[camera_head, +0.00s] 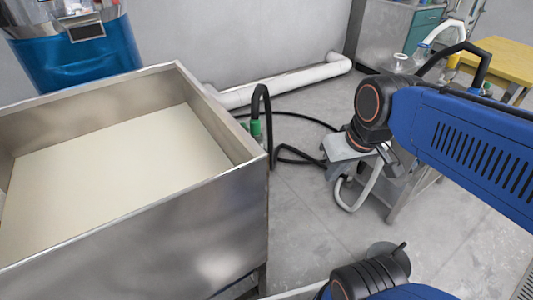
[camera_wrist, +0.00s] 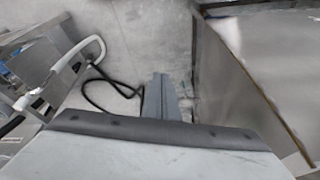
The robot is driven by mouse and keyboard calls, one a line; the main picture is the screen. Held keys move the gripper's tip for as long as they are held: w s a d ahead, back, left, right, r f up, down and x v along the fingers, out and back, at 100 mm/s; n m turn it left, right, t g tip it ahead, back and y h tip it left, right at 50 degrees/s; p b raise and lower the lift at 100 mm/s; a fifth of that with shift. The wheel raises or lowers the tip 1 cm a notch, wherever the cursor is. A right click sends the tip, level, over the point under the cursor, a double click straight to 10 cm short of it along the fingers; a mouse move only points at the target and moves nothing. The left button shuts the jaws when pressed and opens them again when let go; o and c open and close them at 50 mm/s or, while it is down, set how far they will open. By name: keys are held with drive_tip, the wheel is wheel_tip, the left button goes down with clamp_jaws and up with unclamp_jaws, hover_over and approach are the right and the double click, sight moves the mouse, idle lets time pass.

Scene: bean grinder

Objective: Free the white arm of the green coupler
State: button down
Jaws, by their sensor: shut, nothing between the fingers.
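The green coupler (camera_head: 256,129) sits on a black hose (camera_head: 266,97) at the near right corner of the metal bin in the head view. It is small there, and I cannot make out its white arm. My gripper (camera_head: 340,150) is to the right of the coupler, apart from it, in front of a stand. In the wrist view my gripper (camera_wrist: 161,97) shows as narrow grey fingers, shut and empty, pointing toward the floor beside a metal wall. I cannot pick out the coupler in the wrist view.
The metal bin (camera_head: 225,215) holds pale material and fills the left. A white pipe (camera_head: 290,82) runs along the back wall. Black hose (camera_head: 300,155) lies on the floor between bin and stand. A yellow table (camera_head: 500,58) stands at back right. Floor in front is mostly clear.

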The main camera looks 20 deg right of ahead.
drive_tip(key=w+a+f+g+y, duration=0.25)
drive_tip(key=w+f+y, duration=0.2)
drive_tip(key=w, duration=0.75)
drive_tip(key=w+a+f+g+y, duration=0.1)
drive_tip(key=w+f+g+y, duration=0.35)
drive_tip(key=w, duration=0.65)
drive_tip(key=w+d+f+m+t+y, duration=0.15)
drive_tip(key=w+d+f+y, duration=0.25)
drive_tip(key=w+f, duration=0.5)
drive_tip(key=w+d+f+m+t+y, duration=0.15)
drive_tip(key=w+d+f+y, duration=0.25)
drive_tip(key=w+f, duration=0.45)
drive_tip(key=a+f, duration=0.1)
drive_tip(key=a, duration=0.9)
drive_tip(key=shift+f+n+t, duration=0.15)
drive_tip(key=shift+n+t, duration=0.15)
drive_tip(key=shift+s+d, duration=0.1)
drive_tip(key=shift+s, duration=0.05)
